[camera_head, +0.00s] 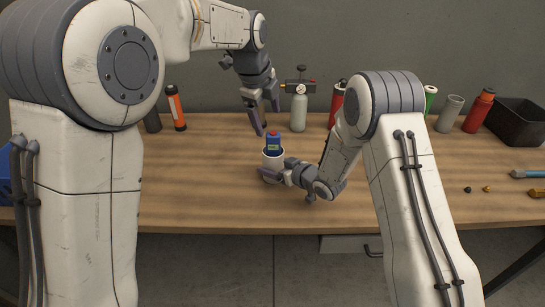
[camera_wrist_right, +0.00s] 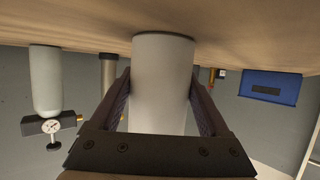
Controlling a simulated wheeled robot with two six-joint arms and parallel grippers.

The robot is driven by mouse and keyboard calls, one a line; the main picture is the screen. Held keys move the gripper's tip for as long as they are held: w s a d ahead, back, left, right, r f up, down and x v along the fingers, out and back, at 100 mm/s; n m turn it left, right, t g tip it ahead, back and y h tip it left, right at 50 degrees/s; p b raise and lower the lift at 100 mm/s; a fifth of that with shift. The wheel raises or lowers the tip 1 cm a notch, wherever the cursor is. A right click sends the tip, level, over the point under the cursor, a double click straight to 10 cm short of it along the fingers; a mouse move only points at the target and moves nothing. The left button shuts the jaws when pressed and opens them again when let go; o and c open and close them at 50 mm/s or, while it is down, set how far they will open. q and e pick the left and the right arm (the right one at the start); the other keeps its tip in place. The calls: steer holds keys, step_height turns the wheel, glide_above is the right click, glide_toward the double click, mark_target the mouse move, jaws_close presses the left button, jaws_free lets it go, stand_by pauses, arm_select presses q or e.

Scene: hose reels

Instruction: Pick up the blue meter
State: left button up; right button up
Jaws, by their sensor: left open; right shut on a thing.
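The blue meter (camera_head: 273,142), with a small greenish screen, stands upright in a white cup (camera_head: 272,160) on the wooden table. Only its upper part shows above the rim. My right gripper (camera_head: 273,173) is shut around the cup from the front right. In the right wrist view, which looks upside down, the cup (camera_wrist_right: 162,75) fills the space between my right fingers, and the meter is not visible there. My left gripper (camera_head: 265,120) is open and empty, pointing down just above the meter, with one finger to its upper left.
A grey bottle with a gauge (camera_head: 299,110) stands behind the cup. An orange-and-black cylinder (camera_head: 177,108) is at back left. A red bottle (camera_head: 337,100), grey cup (camera_head: 449,113), another red bottle (camera_head: 479,111) and black bin (camera_head: 517,120) line the back right. Table left of the cup is clear.

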mark_target(273, 134)
arm_select(q)
steer(key=w+f+m, duration=0.1)
steer(key=f+m, duration=0.2)
steer(key=m, duration=0.1)
steer(key=w+d+f+m+y, duration=0.1)
steer(key=w+f+m, duration=0.1)
steer(key=f+m, duration=0.2)
steer(key=w+f+m, duration=0.1)
steer(key=f+m, duration=0.2)
steer(key=shift+w+d+f+m+t+y, duration=0.15)
steer(key=shift+w+d+m+t+y, duration=0.15)
steer(key=shift+w+m+t+y, duration=0.1)
jaws_close()
